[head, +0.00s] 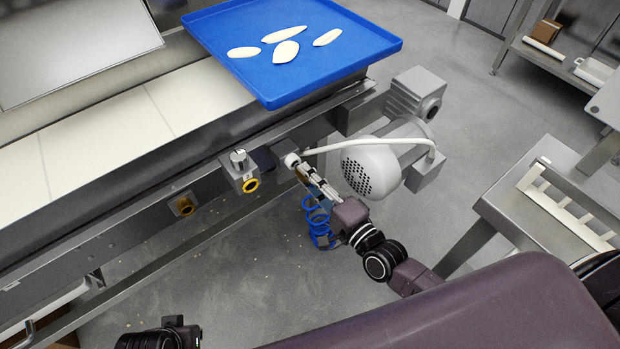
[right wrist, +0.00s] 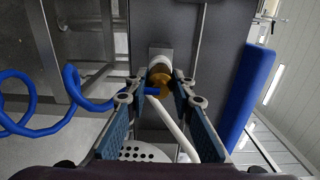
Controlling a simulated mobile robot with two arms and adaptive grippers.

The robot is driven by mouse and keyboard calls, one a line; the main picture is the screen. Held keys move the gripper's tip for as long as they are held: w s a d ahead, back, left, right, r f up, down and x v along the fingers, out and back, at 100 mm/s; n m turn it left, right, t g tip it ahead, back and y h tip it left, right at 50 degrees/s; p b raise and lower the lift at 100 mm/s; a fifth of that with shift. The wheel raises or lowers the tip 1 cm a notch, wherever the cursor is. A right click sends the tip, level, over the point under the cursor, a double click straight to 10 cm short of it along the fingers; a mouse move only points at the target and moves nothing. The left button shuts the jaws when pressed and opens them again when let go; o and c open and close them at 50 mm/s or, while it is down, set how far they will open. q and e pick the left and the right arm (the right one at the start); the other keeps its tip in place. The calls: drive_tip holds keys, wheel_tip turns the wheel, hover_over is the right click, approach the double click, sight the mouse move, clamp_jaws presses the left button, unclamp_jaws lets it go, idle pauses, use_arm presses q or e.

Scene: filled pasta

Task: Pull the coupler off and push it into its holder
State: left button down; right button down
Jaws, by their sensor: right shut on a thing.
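In the head view my right gripper (head: 299,169) reaches up to a fitting (head: 291,160) on a small grey block at the conveyor's side. In the right wrist view a brass-coloured coupler (right wrist: 161,73) with a pale collar sits between the tips of my right gripper (right wrist: 160,86), against the block. The gripper is shut on it. A blue coiled hose (head: 319,222) hangs below; in the right wrist view it (right wrist: 72,98) runs in to the coupler. Left of it are a knobbed box with a yellow ring (head: 250,185) and another yellow-ringed socket (head: 184,206); which is the holder I cannot tell.
A grey motor (head: 372,168) with a white cable (head: 330,148) stands close right of the gripper. A blue tray (head: 335,62) with several pale pasta pieces overhangs above. A steel table (head: 500,205) stands right. Grey floor lies open between.

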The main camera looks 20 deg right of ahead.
use_arm(q)
drive_tip(key=shift+s+r, duration=0.1)
drive_tip(key=shift+r, duration=0.15)
use_arm(e)
drive_tip(key=shift+w+a, duration=0.15)
drive_tip(key=shift+w, duration=0.25)
use_arm(q)
drive_tip(key=shift+s, duration=0.2)
use_arm(e)
drive_tip(key=shift+w+a, duration=0.15)
drive_tip(key=shift+w, duration=0.15)
use_arm(q)
drive_tip(key=shift+w+r, duration=0.15)
drive_tip(key=shift+w, duration=0.25)
drive_tip(key=shift+s+f, duration=0.15)
drive_tip(key=shift+f, duration=0.2)
use_arm(e)
drive_tip(key=shift+w+r, duration=0.1)
drive_tip(key=c, duration=1.6)
unclamp_jaws()
drive_tip(key=shift+o, duration=1.2)
use_arm(q)
drive_tip(key=shift+s, duration=0.1)
